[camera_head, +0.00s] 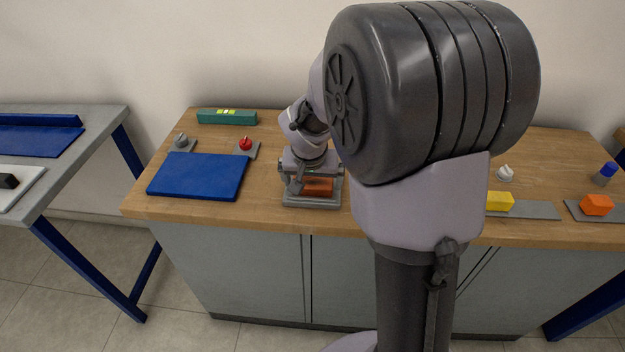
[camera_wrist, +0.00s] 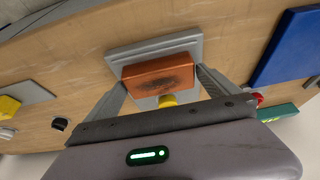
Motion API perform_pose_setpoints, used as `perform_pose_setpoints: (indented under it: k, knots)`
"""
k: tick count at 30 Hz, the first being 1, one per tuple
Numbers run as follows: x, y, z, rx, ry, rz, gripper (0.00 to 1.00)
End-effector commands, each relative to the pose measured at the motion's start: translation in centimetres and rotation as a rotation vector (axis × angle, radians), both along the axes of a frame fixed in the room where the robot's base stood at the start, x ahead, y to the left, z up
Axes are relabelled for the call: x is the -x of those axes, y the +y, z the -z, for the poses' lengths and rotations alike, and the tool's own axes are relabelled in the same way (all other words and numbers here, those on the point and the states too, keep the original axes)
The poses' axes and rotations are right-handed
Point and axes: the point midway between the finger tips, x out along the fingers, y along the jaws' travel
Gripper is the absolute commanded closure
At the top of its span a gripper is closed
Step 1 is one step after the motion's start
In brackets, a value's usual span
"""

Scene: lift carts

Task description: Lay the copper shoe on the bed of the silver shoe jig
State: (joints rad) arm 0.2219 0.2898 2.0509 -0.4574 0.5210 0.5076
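The copper shoe (camera_wrist: 160,76) is an orange-brown block with a dark smudge on its face. It sits between the two fingers of my gripper (camera_wrist: 162,82), which appear to touch its ends. In the head view the shoe (camera_head: 318,187) shows under my gripper (camera_head: 317,182), low over the grey base of the silver shoe jig (camera_head: 312,203). The jig's grey plate (camera_wrist: 124,54) lies behind the shoe in the wrist view. A yellow round part (camera_wrist: 167,100) shows beside the shoe. Whether the shoe touches the bed is not clear.
A blue mat (camera_head: 198,176), a red knob (camera_head: 245,143), a grey knob (camera_head: 181,140) and a green box (camera_head: 227,117) lie left. Right are a yellow block (camera_head: 499,201), an orange block (camera_head: 596,205), a white knob (camera_head: 504,174) and a blue-topped cylinder (camera_head: 606,171). My arm hides the middle.

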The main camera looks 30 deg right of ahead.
Motion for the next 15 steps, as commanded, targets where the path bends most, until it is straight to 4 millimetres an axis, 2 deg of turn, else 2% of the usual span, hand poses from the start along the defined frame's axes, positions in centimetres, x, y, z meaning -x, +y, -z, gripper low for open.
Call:
perform_pose_setpoints:
  k: [5, 8, 11, 15]
  knots:
    - [0.2, 0.0, 0.1, -0.001, 0.005, 0.001, 0.0]
    - [0.3, 0.2, -0.7, -0.001, 0.004, 0.0, 0.0]
    - [0.9, 0.6, -2.7, -0.001, 0.002, -0.001, 0.0]
    - [2.1, 1.4, -6.7, -0.001, -0.001, 0.0, 0.0]
